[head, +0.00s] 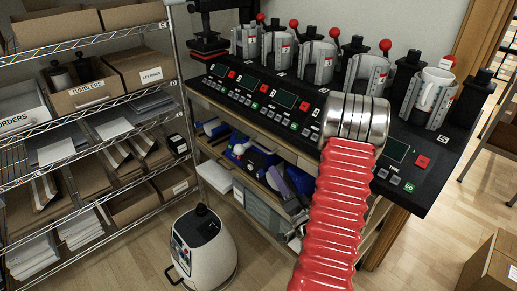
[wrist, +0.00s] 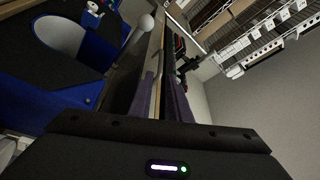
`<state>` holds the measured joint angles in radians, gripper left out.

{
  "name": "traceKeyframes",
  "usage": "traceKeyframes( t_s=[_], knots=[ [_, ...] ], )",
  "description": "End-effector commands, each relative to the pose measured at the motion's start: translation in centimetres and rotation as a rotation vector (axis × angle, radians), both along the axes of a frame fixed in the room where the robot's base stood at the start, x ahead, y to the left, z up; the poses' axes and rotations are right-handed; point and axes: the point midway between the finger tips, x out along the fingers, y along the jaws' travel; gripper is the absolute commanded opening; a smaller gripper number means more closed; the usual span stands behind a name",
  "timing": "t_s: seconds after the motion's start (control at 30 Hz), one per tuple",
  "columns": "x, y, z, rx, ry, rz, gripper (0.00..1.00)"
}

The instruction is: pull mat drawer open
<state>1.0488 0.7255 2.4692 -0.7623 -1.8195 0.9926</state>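A bench (head: 258,132) with a wooden front edge carries a row of mug presses. I cannot pick out the mat drawer's front or handle for certain in either view. My gripper (wrist: 161,85) shows two purple fingers with a narrow dark gap between them in the wrist view. It looks open, with nothing clearly held. A light wooden edge and a thin bar lie just ahead of the fingertips.
Blue items (head: 258,160) lie on the shelf under the bench; a blue holder (wrist: 70,75) is close left of my fingers. A white rounded machine (head: 203,245) stands on the floor. A wire rack (head: 95,145) is at left, a cardboard box (head: 490,262) at lower right.

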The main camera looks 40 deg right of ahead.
Motion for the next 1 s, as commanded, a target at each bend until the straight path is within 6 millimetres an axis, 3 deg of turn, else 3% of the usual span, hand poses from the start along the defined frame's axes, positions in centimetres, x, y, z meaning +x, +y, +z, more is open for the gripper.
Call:
traceKeyframes(
  t_s=[0.27,0.8,1.0],
  knots=[
    [2.8,-0.7,0.7,-0.003,-0.001,0.003,0.17],
    [10.6,-3.0,2.4,-0.002,-0.002,0.003,0.17],
    [12.4,-3.6,2.7,0.0,0.0,0.002,0.17]
  ],
)
